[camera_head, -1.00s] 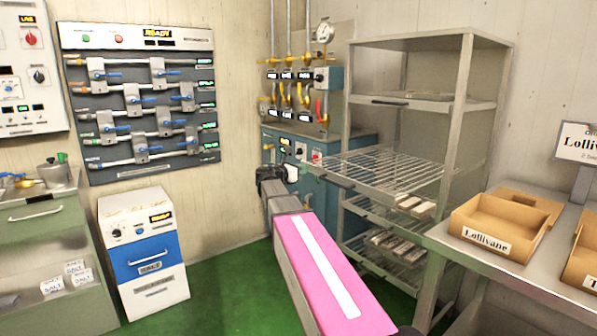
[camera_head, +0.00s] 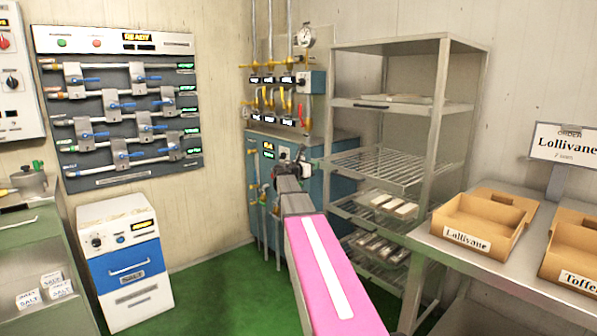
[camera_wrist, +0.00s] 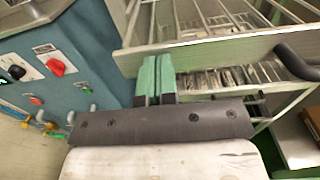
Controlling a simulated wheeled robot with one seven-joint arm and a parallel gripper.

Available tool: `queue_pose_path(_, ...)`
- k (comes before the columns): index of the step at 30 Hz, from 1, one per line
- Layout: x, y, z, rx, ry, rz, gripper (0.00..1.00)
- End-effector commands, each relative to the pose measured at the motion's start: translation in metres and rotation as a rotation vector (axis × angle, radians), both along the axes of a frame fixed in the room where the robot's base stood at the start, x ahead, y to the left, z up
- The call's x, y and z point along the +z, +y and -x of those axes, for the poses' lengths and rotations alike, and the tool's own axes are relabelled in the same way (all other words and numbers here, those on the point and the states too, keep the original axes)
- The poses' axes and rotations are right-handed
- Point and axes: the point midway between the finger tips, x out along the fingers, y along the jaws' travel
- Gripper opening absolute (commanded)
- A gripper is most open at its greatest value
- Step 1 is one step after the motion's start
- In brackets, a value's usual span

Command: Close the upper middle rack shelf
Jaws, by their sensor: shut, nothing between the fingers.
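The upper middle rack shelf (camera_head: 385,166) is a bare wire shelf with a pale front bar, in the grey metal rack (camera_head: 437,120).
Lower shelves hold pale bars (camera_head: 388,204). A blue cabinet with valves and knobs (camera_head: 288,150) stands close left of my gripper. A steel table (camera_head: 480,262) with cardboard boxes (camera_head: 484,221) is at the right. Green floor lies open at the front left.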

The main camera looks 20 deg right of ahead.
Motion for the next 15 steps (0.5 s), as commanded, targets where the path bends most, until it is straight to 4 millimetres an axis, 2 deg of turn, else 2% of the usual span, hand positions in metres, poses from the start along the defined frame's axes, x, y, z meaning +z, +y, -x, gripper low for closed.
queue_pose_path(1, 0.000, -0.018, -0.009, -0.004, 0.000, 0.000, 0.00)
queue_pose_path(6, 0.000, -0.061, -0.025, -0.002, 0.000, 0.000, 0.00)
queue_pose_path(9, 0.000, -0.082, -0.032, -0.001, 0.000, 0.000, 0.00)
queue_pose_path(15, 0.000, -0.107, -0.040, 0.000, 0.000, 0.000, 0.00)
